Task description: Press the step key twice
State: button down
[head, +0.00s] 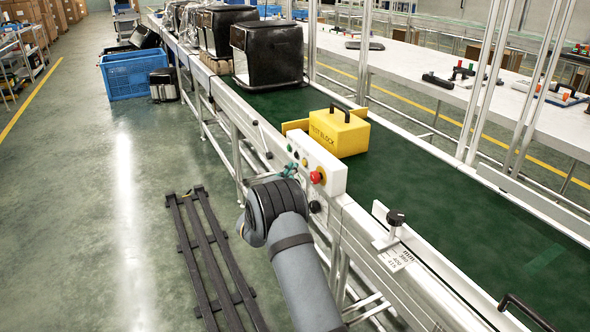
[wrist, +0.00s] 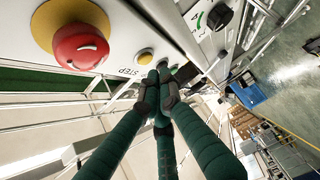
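The step key is a small round amber button (wrist: 145,56) with a pale rim on the white control box (head: 330,172), with the word STEP printed beside it. My gripper (wrist: 163,78) has its green fingers drawn together, with the tips just beside the step key in the wrist view. They hold nothing that I can see. I cannot tell whether a tip touches the panel. In the head view my wrist largely hides the fingers, which lie at the near face of the box.
A red emergency button (wrist: 80,47) on a yellow collar sits close to the step key. A black rotary knob (wrist: 220,15) is on the other side. A yellow test block (head: 339,130) stands on the green belt (head: 430,210) behind the box. Black fryers (head: 268,55) stand farther up.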

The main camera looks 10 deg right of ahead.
jog(key=shift+w+d, duration=0.25)
jog(key=shift+d, duration=0.35)
jog(key=shift+w+d, duration=0.15)
jog(key=shift+d, duration=0.75)
send_near(303, 164)
jog(key=s+a, duration=0.3)
jog(key=a, duration=0.3)
jog(key=shift+b, duration=0.4)
jog(key=shift+s+r, duration=0.1)
dwell(5.0)
